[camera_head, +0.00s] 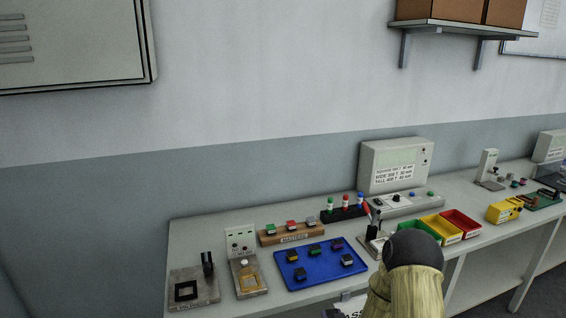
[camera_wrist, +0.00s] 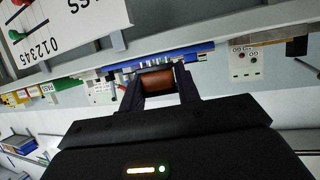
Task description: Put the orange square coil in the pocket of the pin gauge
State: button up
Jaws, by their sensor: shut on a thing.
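My gripper (camera_wrist: 160,76) shows in the wrist view, its two dark fingers shut on a brown-orange block, which looks like the orange square coil (camera_wrist: 157,82). The held coil is clear of the table. In the head view my gripper and the coil are hidden; only part of my arm shows at lower right. Two fixtures stand at the table's left end: a grey block with a dark square pocket (camera_head: 186,291) and black post, and a plate with a yellow-framed square (camera_head: 249,281). Their labels are unreadable, so I cannot tell which is the pin gauge.
A small white box with indicators (camera_head: 240,240) stands behind the yellow-framed plate. A blue tray (camera_head: 296,284) holds several coils. Behind it are a wooden rack (camera_head: 291,237) and a stand of coloured pieces (camera_head: 345,212). Coloured bins (camera_head: 441,229) lie right. A numbered board (camera_wrist: 65,22) hangs near the front edge.

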jog(key=shift+m+h, duration=0.6)
jog(key=shift+h, duration=0.1)
jog(key=s+f, duration=0.2)
jog(key=s, duration=0.1)
jog(key=s+f, duration=0.1)
jog(key=shift+s+d+f+p, duration=0.15)
jog(key=shift+s+d+p, duration=0.15)
jog(key=shift+d+p, duration=0.1)
jog(key=s+f, duration=0.4)
jog(key=f, duration=0.1)
jog(key=shift+s+f, duration=0.15)
jog(key=shift+f, duration=0.1)
